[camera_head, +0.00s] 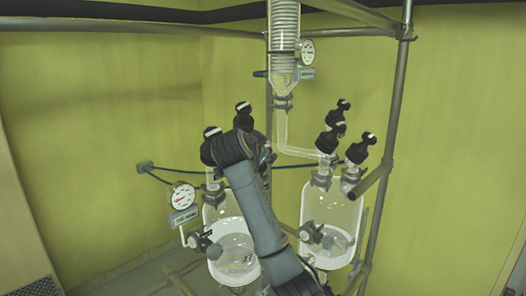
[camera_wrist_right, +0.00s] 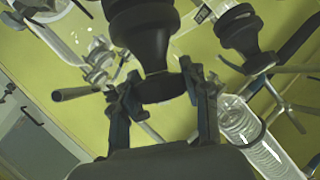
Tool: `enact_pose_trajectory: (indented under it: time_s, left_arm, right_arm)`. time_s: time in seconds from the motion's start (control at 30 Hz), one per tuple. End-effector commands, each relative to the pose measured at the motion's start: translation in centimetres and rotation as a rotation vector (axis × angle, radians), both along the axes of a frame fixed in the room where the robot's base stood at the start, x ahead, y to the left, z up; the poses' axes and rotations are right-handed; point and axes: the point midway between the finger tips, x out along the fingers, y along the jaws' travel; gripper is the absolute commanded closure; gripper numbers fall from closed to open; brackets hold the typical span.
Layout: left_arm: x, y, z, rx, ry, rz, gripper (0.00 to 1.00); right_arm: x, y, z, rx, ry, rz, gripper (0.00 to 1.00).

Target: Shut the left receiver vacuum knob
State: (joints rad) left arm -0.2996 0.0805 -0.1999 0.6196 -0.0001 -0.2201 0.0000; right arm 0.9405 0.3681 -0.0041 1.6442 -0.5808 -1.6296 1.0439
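The left receiver (camera_head: 222,218) is a clear glass vessel holding pale liquid, partly hidden by my right arm. Black knobs stand on its top: one (camera_head: 209,143) at the left and one (camera_head: 243,109) behind. My right gripper (camera_head: 226,150) is at the left receiver's top, its fingers hardly distinguishable in the head view. In the right wrist view, my right gripper's fingers (camera_wrist_right: 163,88) lie on both sides of a black knob (camera_wrist_right: 143,30) and appear to touch its dark round part. I cannot tell how far the knob is turned. My left gripper is not in view.
A right receiver (camera_head: 330,215) with several black knobs (camera_head: 333,135) stands close by. A dial gauge (camera_head: 183,195) is left of the left receiver. A coiled glass condenser (camera_head: 285,25) hangs above. Metal frame posts (camera_head: 400,90) stand at the right. A second knob (camera_wrist_right: 240,30) is near my fingers.

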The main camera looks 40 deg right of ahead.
Motion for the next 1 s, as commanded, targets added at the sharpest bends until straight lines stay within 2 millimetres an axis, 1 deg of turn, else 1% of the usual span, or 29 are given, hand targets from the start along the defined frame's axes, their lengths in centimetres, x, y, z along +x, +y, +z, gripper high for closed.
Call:
enact_pose_trajectory:
  time_s: [0.03, 0.1, 0.4, 0.53, 0.67, 0.9, 1.0]
  left_arm:
    - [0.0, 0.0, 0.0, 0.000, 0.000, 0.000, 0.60]
    - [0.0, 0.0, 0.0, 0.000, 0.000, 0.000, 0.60]
    - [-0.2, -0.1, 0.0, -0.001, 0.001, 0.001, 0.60]
    - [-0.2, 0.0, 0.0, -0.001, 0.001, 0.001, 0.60]
    - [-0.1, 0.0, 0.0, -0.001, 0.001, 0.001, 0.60]
    - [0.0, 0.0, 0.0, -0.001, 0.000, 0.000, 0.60]
    - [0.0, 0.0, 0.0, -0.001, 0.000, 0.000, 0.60]
  right_arm:
    - [0.0, 0.0, -0.3, 0.002, 0.005, 0.000, 0.43]
    - [0.0, 0.0, -0.2, 0.002, 0.004, 0.001, 0.31]
    - [0.0, 0.0, 0.0, 0.000, 0.001, 0.000, 0.31]
    - [-0.4, 0.8, 0.3, -0.002, -0.002, 0.002, 0.31]
    - [-1.4, 2.7, 1.1, 0.000, -0.004, 0.005, 0.31]
    - [-3.8, 6.9, 2.8, 0.000, -0.001, 0.004, 0.31]
    - [-4.6, 8.2, 3.3, 0.001, -0.001, 0.003, 0.31]
